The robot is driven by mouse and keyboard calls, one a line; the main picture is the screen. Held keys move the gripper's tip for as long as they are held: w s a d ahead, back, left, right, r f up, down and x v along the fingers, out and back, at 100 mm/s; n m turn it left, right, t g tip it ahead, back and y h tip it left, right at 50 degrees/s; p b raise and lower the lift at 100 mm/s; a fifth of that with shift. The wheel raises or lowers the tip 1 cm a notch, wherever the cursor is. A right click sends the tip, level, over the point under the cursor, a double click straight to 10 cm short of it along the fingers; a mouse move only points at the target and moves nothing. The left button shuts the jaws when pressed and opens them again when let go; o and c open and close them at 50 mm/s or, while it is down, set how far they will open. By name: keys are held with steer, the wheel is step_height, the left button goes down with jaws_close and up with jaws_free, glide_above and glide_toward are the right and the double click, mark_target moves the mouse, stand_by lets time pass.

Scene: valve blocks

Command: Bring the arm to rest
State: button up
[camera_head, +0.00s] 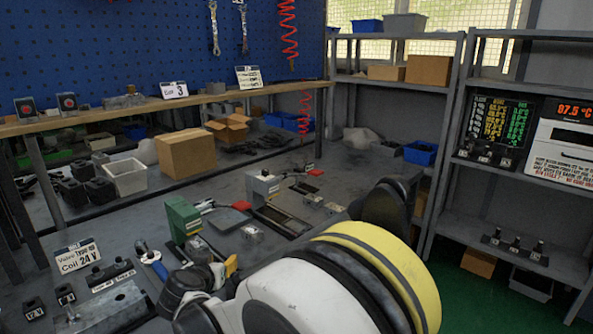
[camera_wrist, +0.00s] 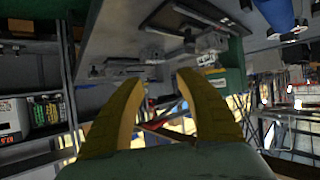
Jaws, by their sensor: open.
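My gripper (camera_wrist: 160,85) shows in the wrist view as two yellow fingers spread apart, with nothing between them. Behind them, the wrist view shows the bench and its parts at a steep tilt. In the head view my white and yellow arm fills the lower middle and right, in front of the bench. The gripper's fingers cannot be made out in the head view.
The bench (camera_head: 75,222) carries a green block (camera_head: 184,219), a grey fixture (camera_head: 264,185), a 24 V coil sign (camera_head: 80,256) and small black parts. A raised shelf (camera_head: 215,98) runs behind. Metal racks (camera_head: 395,180) stand right, with a display (camera_head: 500,122). Green floor shows at lower right.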

steer(key=s+d+r+g+h, duration=0.1)
steer(key=s+d+r, duration=0.15)
steer(key=d, duration=0.65)
steer(key=s+d+r+g, duration=0.15)
steer(key=d+r, duration=0.25)
steer(key=d, duration=0.6)
steer(key=s+d+r+g+h, duration=0.1)
steer(key=s+d+r, duration=0.2)
steer(key=d, duration=0.6)
steer(key=s+d+f+g+y, duration=0.1)
steer(key=s+d, duration=0.6)
steer(key=s, duration=0.4)
steer(key=s+d+f+g, duration=0.1)
steer(key=s+d+f, duration=0.1)
steer(key=s+d, duration=0.6)
steer(key=s, duration=0.2)
steer(key=shift+s+d+f+m+y, duration=0.15)
steer(key=shift+s+f+m+y, duration=0.1)
steer(key=shift+s+m+y, duration=0.15)
